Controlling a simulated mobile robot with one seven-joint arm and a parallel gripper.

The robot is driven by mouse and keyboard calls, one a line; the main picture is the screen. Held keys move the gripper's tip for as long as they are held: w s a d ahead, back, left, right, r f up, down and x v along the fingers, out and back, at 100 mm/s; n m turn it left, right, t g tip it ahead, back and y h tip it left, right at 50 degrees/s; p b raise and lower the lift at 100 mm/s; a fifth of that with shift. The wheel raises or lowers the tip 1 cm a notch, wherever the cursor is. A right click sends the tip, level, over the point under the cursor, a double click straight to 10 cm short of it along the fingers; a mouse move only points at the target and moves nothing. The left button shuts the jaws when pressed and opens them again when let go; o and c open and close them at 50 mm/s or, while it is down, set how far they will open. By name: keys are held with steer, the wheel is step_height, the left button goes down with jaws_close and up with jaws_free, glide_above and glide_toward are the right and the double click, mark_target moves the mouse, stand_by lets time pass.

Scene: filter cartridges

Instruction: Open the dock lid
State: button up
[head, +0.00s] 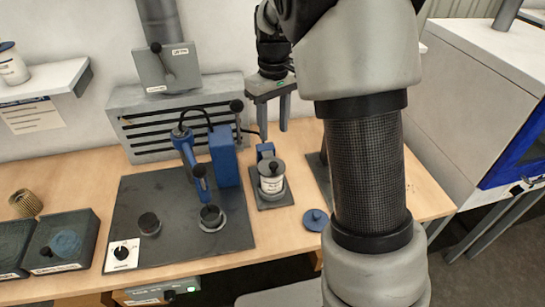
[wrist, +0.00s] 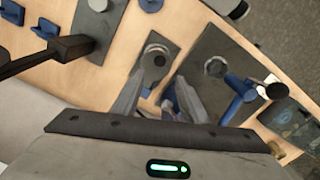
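The likeliest dock is a small dark base (head: 272,201) on the bench, carrying a pale round canister with a black-knobbed top (head: 271,168). A blue block (head: 265,151) stands behind it. The top appears closed, though I cannot tell surely that it is the dock lid. In the wrist view the dark base (wrist: 172,42) and round canister (wrist: 155,61) lie just beyond my fingers. My gripper (head: 274,132) hangs above and behind the canister, fingers apart and empty. The wrist view also shows my gripper (wrist: 158,98) with a clear gap between its fingers.
A dark mat (head: 135,200) left of the base carries a blue clamp-like tool (head: 188,150), a blue block (head: 223,157) and two round fittings. A loose blue disc (head: 316,219) lies to the right. A slotted grey panel (head: 165,130) with black-knobbed levers stands behind. Dark boxes (head: 60,243) sit left.

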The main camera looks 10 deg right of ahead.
mark_target(273, 164)
step_height(273, 164, down, 12)
steer(key=shift+f, duration=0.1)
stand_by(0.4)
jaws_close()
